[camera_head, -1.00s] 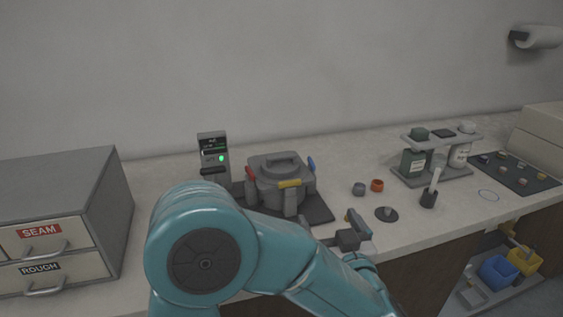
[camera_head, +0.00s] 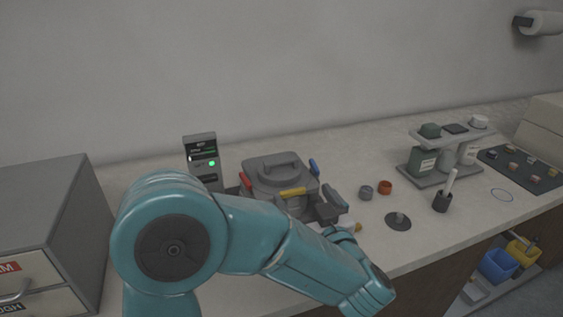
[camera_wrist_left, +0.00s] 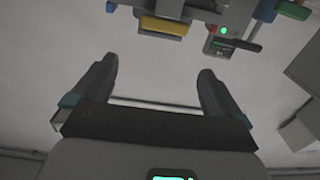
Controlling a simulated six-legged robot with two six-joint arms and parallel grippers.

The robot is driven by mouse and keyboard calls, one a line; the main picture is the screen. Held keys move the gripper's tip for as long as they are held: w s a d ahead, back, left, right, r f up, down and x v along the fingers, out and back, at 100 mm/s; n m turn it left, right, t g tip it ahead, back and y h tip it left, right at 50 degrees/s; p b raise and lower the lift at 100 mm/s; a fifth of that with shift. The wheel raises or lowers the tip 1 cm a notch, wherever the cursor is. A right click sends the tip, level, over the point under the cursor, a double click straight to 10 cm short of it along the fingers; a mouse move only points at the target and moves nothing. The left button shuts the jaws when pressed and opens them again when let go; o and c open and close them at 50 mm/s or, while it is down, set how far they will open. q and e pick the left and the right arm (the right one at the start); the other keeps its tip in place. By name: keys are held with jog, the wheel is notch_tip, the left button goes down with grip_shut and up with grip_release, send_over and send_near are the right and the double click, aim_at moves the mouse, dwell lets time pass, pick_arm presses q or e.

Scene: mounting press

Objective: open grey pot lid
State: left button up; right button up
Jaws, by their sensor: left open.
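The grey pot (camera_head: 262,201) stands on the bench with its grey lid (camera_head: 279,168) on top. The lid has a bar handle, and red, yellow and blue clamps show around its rim. My left gripper (camera_head: 330,205) is open beside the pot's right side, just below the blue clamp in the picture. I cannot tell whether it touches the pot. In the left wrist view my open fingers (camera_wrist_left: 155,75) have nothing between them, and the yellow clamp (camera_wrist_left: 163,26) shows beyond them. My left arm hides the pot's lower front. My right gripper is not in view.
A control unit with a green light (camera_head: 201,160) stands left of the pot. A grey drawer cabinet (camera_head: 40,215) is at far left.

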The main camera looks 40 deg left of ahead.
aim_at(282, 163)
pick_arm(q)
jog(key=x, duration=1.3)
jog(key=shift+w+a, duration=0.2)
jog(key=shift+a, duration=0.05)
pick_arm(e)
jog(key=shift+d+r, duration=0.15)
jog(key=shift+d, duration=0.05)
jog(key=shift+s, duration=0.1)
